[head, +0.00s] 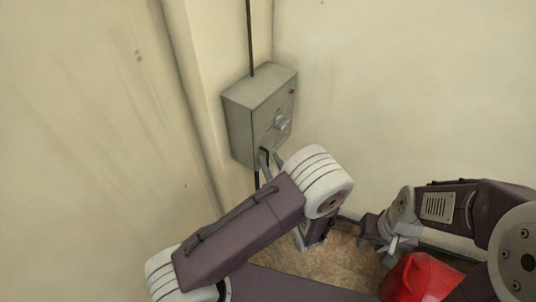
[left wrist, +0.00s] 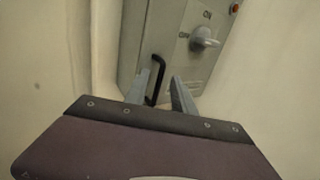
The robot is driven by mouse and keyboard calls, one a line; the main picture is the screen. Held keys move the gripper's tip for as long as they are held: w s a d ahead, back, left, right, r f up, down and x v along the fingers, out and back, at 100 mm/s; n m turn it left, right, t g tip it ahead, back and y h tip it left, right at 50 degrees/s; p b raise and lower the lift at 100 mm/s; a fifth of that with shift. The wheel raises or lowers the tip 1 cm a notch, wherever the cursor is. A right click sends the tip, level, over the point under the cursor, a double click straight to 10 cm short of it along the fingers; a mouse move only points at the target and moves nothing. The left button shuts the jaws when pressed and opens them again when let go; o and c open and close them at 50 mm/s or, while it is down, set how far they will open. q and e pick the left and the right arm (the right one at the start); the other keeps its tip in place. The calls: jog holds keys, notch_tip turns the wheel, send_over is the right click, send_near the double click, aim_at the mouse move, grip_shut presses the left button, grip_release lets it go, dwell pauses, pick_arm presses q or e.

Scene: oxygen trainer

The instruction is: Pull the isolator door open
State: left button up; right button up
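The grey isolator box (head: 240,130) is mounted on the wall, with its door (left wrist: 180,62) looking shut. The door carries a grey rotary knob (head: 281,122), which also shows in the left wrist view (left wrist: 205,39), and a black bar handle (left wrist: 161,66) on its lower left. My left gripper (head: 270,160) is at the handle. In the left wrist view its two fingers (left wrist: 162,92) are apart, with the handle's lower part between them; I cannot tell whether they touch it. My right gripper (head: 382,242) is low at the right, away from the box, and its fingers are unclear.
A dark conduit (head: 250,40) runs up from the box top. A wall edge and pipe (head: 195,110) stand close to its left. A red object (head: 420,278) is below my right gripper. The wall to the right of the box is bare.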

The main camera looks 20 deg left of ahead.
pick_arm(q)
jog(key=shift+a, duration=0.1)
jog(key=shift+r, duration=0.1)
grip_shut()
dwell(1.3)
